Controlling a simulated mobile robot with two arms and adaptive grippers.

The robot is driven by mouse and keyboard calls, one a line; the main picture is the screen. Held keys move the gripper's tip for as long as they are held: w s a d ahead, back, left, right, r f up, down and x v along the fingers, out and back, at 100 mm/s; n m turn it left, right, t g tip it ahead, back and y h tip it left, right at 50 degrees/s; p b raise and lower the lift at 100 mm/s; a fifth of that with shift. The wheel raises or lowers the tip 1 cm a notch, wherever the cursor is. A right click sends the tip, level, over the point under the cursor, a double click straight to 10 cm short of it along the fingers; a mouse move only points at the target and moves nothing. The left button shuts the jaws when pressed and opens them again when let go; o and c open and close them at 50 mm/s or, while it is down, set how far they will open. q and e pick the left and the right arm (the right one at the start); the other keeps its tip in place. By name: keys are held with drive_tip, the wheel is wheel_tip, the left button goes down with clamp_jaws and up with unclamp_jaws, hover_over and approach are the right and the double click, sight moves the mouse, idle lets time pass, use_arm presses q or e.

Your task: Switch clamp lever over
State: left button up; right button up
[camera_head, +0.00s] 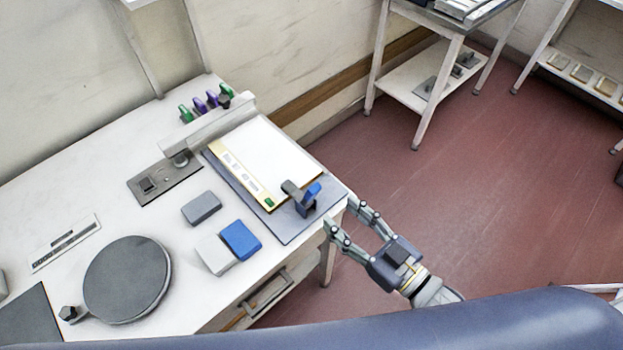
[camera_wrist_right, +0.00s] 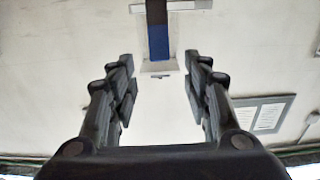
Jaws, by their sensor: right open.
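The clamp lever (camera_head: 312,192) has a blue handle on a dark mount, with a grey arm beside it. It stands at the right corner of a grey plate (camera_head: 227,178) that carries a white sheet with a yellow-edged strip. My right gripper (camera_head: 340,211) is open and empty just off the table's right edge, near the lever and apart from it. In the right wrist view a blue and dark bar (camera_wrist_right: 159,40), apparently the lever, shows ahead between the open fingertips (camera_wrist_right: 160,72). My left gripper is not in view.
On the table are a grey block (camera_head: 201,207), a blue block (camera_head: 240,239), a white block (camera_head: 214,254) and a dark round plate (camera_head: 127,279). Green and purple clips (camera_head: 205,100) stand behind a pale bar. A shelf cart (camera_head: 428,80) stands on the red floor beyond.

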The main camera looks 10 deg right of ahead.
sight(317, 193)
drive_tip(key=p+x, duration=0.2)
drive_tip(key=x, duration=0.6)
drive_tip(key=shift+w+a, duration=0.2)
drive_tip(key=shift+w, duration=0.15)
drive_tip(key=shift+w+a+p, duration=0.3)
drive_tip(key=shift+w+a, duration=0.05)
drive_tip(key=shift+w, duration=0.15)
drive_tip(key=shift+c, duration=0.6)
clamp_jaws()
